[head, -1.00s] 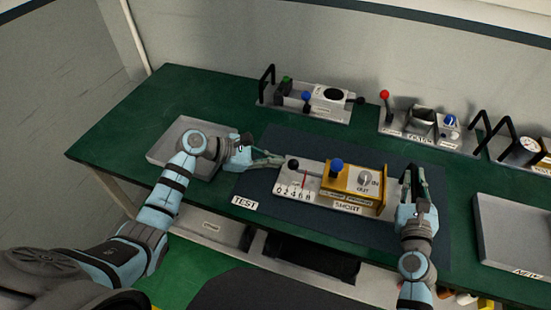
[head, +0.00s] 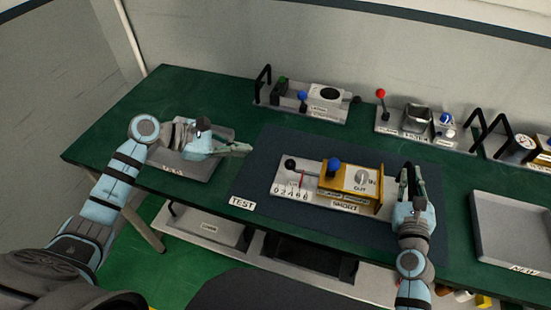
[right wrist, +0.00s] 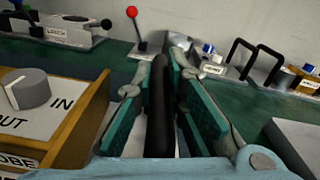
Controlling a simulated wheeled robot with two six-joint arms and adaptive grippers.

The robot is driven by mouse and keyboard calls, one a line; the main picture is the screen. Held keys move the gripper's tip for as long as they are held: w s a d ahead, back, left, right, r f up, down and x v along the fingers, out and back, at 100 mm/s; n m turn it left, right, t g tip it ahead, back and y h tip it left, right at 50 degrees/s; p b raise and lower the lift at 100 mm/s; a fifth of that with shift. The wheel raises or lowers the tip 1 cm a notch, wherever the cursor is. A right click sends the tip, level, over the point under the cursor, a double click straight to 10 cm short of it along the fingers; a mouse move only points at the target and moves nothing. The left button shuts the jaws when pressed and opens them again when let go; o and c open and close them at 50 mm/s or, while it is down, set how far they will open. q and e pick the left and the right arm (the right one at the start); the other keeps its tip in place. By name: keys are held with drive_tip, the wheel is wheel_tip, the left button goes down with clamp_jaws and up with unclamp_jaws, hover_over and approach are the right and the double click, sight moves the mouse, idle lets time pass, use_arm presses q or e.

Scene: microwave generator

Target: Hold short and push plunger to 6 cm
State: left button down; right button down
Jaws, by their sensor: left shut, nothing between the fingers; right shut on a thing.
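The SHORT unit stands on the dark mat, with a yellow housing (head: 350,180), a blue knob (head: 334,165) on top and an IN/OUT dial (right wrist: 28,90). At its left end is the plunger's black knob (head: 290,164), above a number scale (head: 290,192). A thin red marker stands near the scale's higher numbers; its exact reading is too small to tell. My right gripper (head: 407,172) is shut on a black upright handle (right wrist: 160,105) at the unit's right. My left gripper (head: 248,148) is shut and empty, left of the black knob and apart from it.
A grey tray (head: 222,166) lies under my left arm. Another grey tray (head: 510,225) is at the right. The LATCH unit (head: 325,112) and a unit with a red-topped lever (head: 381,94) stand at the back. The mat (head: 262,182) left of the unit is clear.

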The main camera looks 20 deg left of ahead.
drive_tip(key=shift+s+f, duration=0.1)
drive_tip(key=shift+f, duration=0.2)
drive_tip(key=c, duration=1.9)
unclamp_jaws()
drive_tip(key=shift+a, duration=0.1)
drive_tip(key=o, duration=0.3)
drive_tip(key=shift+a, duration=0.1)
use_arm(q)
drive_tip(key=shift+s+a+r, duration=0.3)
drive_tip(key=shift+a, duration=0.3)
use_arm(e)
drive_tip(key=shift+o, duration=0.2)
use_arm(q)
drive_tip(key=shift+w+d, duration=0.15)
drive_tip(key=shift+d, duration=0.1)
use_arm(e)
drive_tip(key=shift+w+d, duration=0.25)
drive_tip(key=shift+d, duration=0.05)
drive_tip(key=s, duration=1.2)
drive_tip(key=shift+s+d, duration=0.1)
drive_tip(key=shift+d, duration=0.25)
use_arm(q)
drive_tip(key=shift+a, duration=0.1)
drive_tip(key=shift+f, duration=0.15)
